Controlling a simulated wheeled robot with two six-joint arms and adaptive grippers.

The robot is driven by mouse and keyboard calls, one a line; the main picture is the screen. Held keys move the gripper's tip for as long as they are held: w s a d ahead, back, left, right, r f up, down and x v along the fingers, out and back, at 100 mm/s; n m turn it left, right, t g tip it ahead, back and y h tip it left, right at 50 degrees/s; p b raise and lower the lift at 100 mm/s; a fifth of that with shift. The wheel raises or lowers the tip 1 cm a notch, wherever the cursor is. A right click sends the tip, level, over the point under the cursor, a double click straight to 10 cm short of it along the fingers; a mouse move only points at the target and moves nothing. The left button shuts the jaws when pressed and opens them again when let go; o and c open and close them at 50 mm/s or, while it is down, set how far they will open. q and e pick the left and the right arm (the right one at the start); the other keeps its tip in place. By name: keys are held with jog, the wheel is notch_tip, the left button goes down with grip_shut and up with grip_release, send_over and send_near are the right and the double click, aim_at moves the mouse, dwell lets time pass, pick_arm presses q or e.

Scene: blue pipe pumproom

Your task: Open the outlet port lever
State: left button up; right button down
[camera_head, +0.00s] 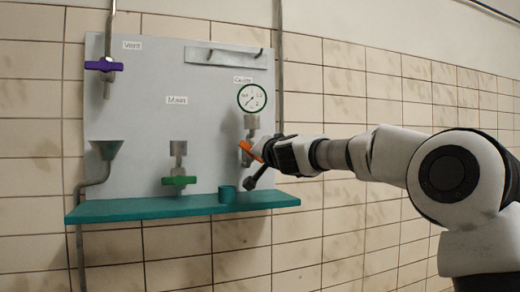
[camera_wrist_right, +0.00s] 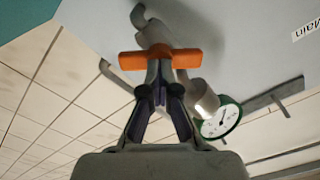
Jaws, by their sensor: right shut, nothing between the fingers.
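The outlet port has an orange lever (camera_head: 251,150) under the round gauge, at the right side of the grey panel. In the right wrist view the orange lever (camera_wrist_right: 160,59) lies crosswise just beyond my fingertips, with the grey valve body behind it. My right gripper (camera_head: 266,157) comes in from the right at the lever. In its wrist view my right gripper (camera_wrist_right: 160,80) is shut and empty, its tips close together at the lever's edge. I cannot tell whether they touch it. My left gripper is not in view.
The gauge (camera_head: 252,97) sits above the outlet valve. A purple vent handle (camera_head: 104,66) and a green main handle (camera_head: 179,181) are farther left. A teal shelf (camera_head: 150,208) with a small teal cup (camera_head: 227,194) juts out below. A funnel (camera_head: 106,149) is at the left.

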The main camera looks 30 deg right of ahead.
jog(key=m, duration=0.8)
jog(key=shift+r+m, duration=0.15)
jog(key=shift+m, duration=0.25)
dwell(1.0)
